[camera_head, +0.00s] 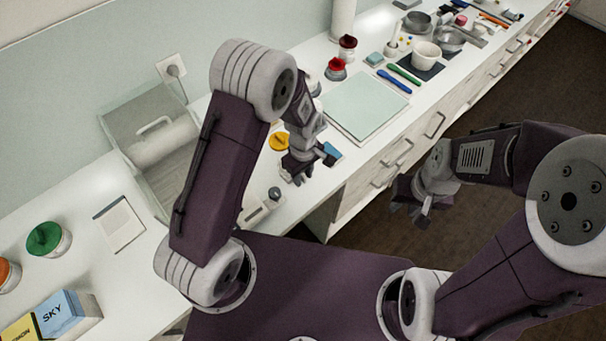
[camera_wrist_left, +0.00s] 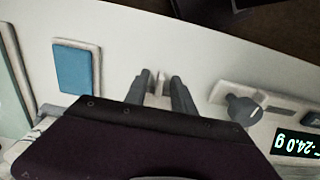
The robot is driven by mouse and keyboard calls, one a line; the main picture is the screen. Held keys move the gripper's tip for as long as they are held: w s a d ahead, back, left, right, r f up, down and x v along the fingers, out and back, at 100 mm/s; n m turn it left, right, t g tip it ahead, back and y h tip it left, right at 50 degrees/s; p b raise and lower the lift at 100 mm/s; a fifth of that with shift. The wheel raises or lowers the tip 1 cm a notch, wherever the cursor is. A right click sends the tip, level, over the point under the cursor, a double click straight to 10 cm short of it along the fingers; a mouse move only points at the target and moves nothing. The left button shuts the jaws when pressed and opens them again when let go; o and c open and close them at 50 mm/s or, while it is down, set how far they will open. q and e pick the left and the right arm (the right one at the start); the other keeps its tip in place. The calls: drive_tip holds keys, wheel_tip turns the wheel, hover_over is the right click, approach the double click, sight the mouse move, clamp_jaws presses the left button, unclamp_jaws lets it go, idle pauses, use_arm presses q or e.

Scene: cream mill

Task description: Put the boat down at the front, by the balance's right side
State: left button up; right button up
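My left gripper (camera_head: 298,178) is low over the counter's front part, beside the balance's front panel (camera_head: 256,213). In the left wrist view its two fingers (camera_wrist_left: 160,80) stand apart. A small pale upright piece (camera_wrist_left: 160,84) shows between them, with a narrow gap on each side; it may be part of the boat, whose remainder I cannot make out. My left arm hides much of the balance. My right gripper (camera_head: 412,211) is open and empty, off the counter over the floor.
A blue pad (camera_head: 331,153) lies near the left gripper and also shows in the left wrist view (camera_wrist_left: 73,69). A yellow-orange lid (camera_head: 279,142) is behind it. A pale green mat (camera_head: 366,107) lies farther along. The counter's front edge (camera_wrist_left: 230,52) is close.

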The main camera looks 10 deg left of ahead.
use_arm(q)
drive_tip(key=shift+w+r, duration=0.1)
drive_tip(key=shift+r, duration=0.2)
wheel_tip(320, 180, up, 12)
drive_tip(key=s+a+f+m+t, duration=0.1)
drive_tip(key=s+a+m, duration=0.8)
drive_tip(key=s+m, duration=0.1)
drive_tip(key=shift+s+a+f, duration=0.15)
drive_tip(key=shift+f, duration=0.15)
drive_tip(key=shift+s+a, duration=0.1)
drive_tip(key=shift+s, duration=0.05)
